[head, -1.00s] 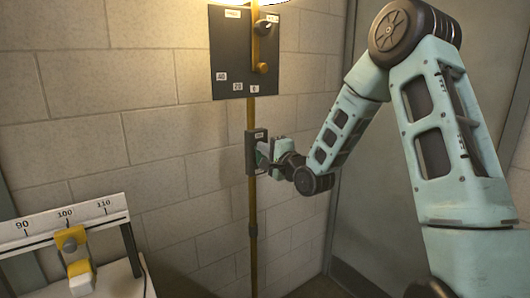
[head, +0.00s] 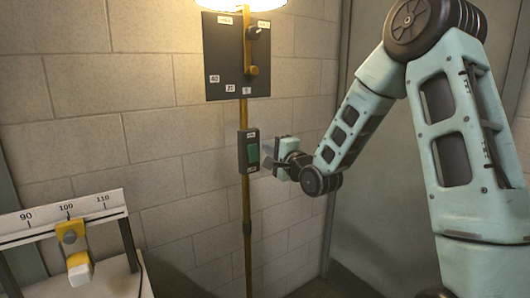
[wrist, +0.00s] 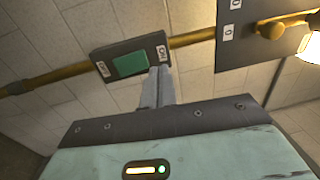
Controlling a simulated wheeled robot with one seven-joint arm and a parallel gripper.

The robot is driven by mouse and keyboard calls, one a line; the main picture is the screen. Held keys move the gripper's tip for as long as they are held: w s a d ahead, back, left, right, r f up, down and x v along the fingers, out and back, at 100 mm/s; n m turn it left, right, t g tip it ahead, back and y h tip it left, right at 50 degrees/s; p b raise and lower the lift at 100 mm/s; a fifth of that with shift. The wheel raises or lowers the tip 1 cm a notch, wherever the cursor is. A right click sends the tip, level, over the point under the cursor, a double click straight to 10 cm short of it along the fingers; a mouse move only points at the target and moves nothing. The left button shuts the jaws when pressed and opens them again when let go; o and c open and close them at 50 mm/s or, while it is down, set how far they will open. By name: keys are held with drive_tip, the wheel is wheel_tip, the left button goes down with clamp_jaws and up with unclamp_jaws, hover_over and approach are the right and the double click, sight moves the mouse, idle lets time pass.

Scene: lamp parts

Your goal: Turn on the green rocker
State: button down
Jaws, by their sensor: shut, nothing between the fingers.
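The green rocker (head: 253,155) sits in a dark upright switch box (head: 243,160) on a brass pole. In the wrist view the rocker (wrist: 130,64) has a small white label at each end of its box. Which way the rocker is tilted is too fine to tell. My gripper (head: 268,157) is just right of the box in the head view, and a small gap seems to show between them. In the wrist view its fingers (wrist: 158,78) are together and empty, their tips beside the label end of the box nearer the dark panel.
A dark panel (head: 222,60) with a knob, a brass slider and small labels is higher on the pole. The lamp (head: 240,4) above it is lit. A white stand with a numbered scale (head: 66,212) and yellow pointer is at lower left. A block wall is behind.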

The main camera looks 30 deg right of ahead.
drive_tip(key=s+r+b, duration=0.1)
drive_tip(key=s+b, duration=0.1)
drive_tip(key=s, duration=0.5)
drive_tip(key=shift+r, duration=0.2)
drive_tip(key=shift+w+d, duration=0.1)
drive_tip(key=s+a+f+n+g+y+b, duration=0.1)
drive_tip(key=s+a+f+n+g+b, duration=0.1)
drive_tip(key=s+a+f+n+g, duration=0.6)
drive_tip(key=w+a+f+n+g+y+b, duration=0.15)
drive_tip(key=a+f+n, duration=0.25)
drive_tip(key=a+f, duration=0.55)
drive_tip(key=s+a+f+n+g+b, duration=0.1)
drive_tip(key=s+a+n+g, duration=0.2)
drive_tip(key=s, duration=0.5)
drive_tip(key=s+a+f+n+g+h+b, duration=0.1)
drive_tip(key=s+a+n+g, duration=0.2)
drive_tip(key=s+n, duration=0.3)
drive_tip(key=s+a+f+n+g+h, duration=0.1)
drive_tip(key=s+a+f+n+g, duration=0.1)
drive_tip(key=s, duration=0.9)
drive_tip(key=shift+s+a+n+g+b, duration=0.2)
drive_tip(key=shift+a+n+g+b, duration=0.2)
drive_tip(key=shift+a+n+g, duration=0.6)
